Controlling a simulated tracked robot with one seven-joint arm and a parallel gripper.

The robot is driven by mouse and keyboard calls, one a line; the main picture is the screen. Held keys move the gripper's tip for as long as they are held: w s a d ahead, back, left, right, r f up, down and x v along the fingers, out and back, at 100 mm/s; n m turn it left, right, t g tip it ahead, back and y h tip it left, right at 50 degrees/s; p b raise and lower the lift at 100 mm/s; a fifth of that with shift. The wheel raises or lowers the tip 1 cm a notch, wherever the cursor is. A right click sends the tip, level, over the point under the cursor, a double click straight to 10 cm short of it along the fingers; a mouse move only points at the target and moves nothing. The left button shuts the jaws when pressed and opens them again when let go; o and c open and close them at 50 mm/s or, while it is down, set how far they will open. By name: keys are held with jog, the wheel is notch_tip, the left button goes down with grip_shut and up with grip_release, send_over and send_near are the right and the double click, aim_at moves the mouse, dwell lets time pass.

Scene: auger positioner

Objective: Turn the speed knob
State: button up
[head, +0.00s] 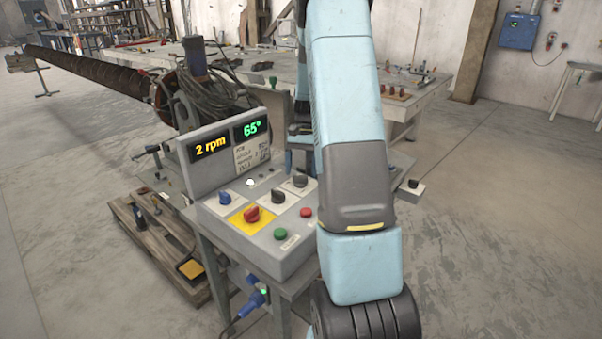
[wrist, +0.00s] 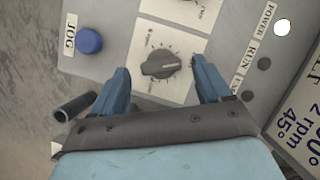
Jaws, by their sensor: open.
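In the wrist view a dark knob (wrist: 160,64) with a pointer line sits on a white plate with a printed scale. Its label is too blurred to read, so I cannot confirm that it is the speed knob. My gripper (wrist: 160,68) is open, its two blue fingers on either side of this knob. I cannot tell whether they touch it. The displays (head: 210,147) read "2 rpm" and "65°".
A blue button (wrist: 89,40) labelled JOG is left of the fingers. A red knob (head: 251,214) on yellow, a green button (head: 280,233) and a red button (head: 306,212) are on the panel. The placard (wrist: 310,115) stands close at the wrist view's lower right.

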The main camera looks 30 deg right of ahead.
jog(key=v, duration=1.2)
jog(key=shift+d, duration=0.1)
notch_tip(320, 180, up, 7)
jog(key=n+t+h, duration=0.1)
jog(key=n, duration=0.1)
send_over(294, 188)
jog(key=s+a+r+n+t+h, duration=0.1)
jog(key=s+a+r+n+t, duration=0.15)
jog(key=s+a+r, duration=0.4)
jog(key=s+a+n+t, duration=0.1)
jog(key=s+a, duration=0.2)
jog(key=s, duration=0.3)
jog(key=s+a+f+n+t, duration=0.1)
jog(key=s+a+t, duration=0.1)
jog(key=s, duration=0.4)
jog(key=s+a+f+n+t+h, duration=0.1)
jog(key=s+a+n+t, duration=0.1)
jog(key=s+a, duration=0.2)
jog(key=s, duration=0.2)
jog(key=shift+s+a, duration=0.3)
jog(key=shift+a, duration=0.05)
